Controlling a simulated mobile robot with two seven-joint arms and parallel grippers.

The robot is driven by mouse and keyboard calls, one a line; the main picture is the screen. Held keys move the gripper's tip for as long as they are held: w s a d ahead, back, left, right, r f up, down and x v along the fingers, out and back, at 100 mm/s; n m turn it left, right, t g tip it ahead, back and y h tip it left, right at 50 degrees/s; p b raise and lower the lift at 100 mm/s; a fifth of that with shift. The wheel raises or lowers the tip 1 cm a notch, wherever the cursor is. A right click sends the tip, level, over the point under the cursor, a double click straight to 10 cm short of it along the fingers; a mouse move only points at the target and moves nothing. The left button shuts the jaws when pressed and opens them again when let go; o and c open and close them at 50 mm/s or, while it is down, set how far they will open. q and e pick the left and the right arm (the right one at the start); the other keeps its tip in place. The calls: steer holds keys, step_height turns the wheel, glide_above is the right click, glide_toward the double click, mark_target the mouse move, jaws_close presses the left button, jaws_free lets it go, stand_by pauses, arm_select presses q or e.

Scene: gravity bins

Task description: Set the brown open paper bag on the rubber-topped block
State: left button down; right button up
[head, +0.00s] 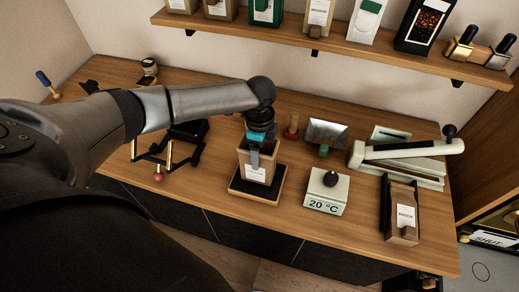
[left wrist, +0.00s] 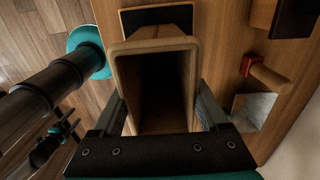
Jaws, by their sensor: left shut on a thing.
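The brown open paper bag (head: 258,173) has a pale label on its front and looks upright. My left gripper (head: 256,157) comes down from above and is shut on it. In the left wrist view the bag (left wrist: 155,42) shows its open mouth and dark, empty-looking inside, with a finger of the gripper (left wrist: 160,112) on either side. The rubber-topped block (head: 270,197), wooden with a black top, lies directly under the bag; its black top also shows in the left wrist view (left wrist: 157,17). I cannot tell whether the bag's bottom touches it. My right gripper is out of view.
A white scale-like device reading 20 °C (head: 326,193) stands right of the block. Farther right are a bag in a black stand (head: 404,212) and a long pale sealer-like device (head: 405,155). A black stand with brass posts (head: 168,155) is left. A shelf (head: 330,43) runs above.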

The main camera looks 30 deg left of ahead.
arm_select(q)
steer(key=shift+f+b, duration=0.3)
steer(key=shift+f, duration=0.15)
stand_by(0.5)
jaws_free()
step_height(320, 180, up, 15)
steer(key=shift+r, duration=0.15)
stand_by(0.5)
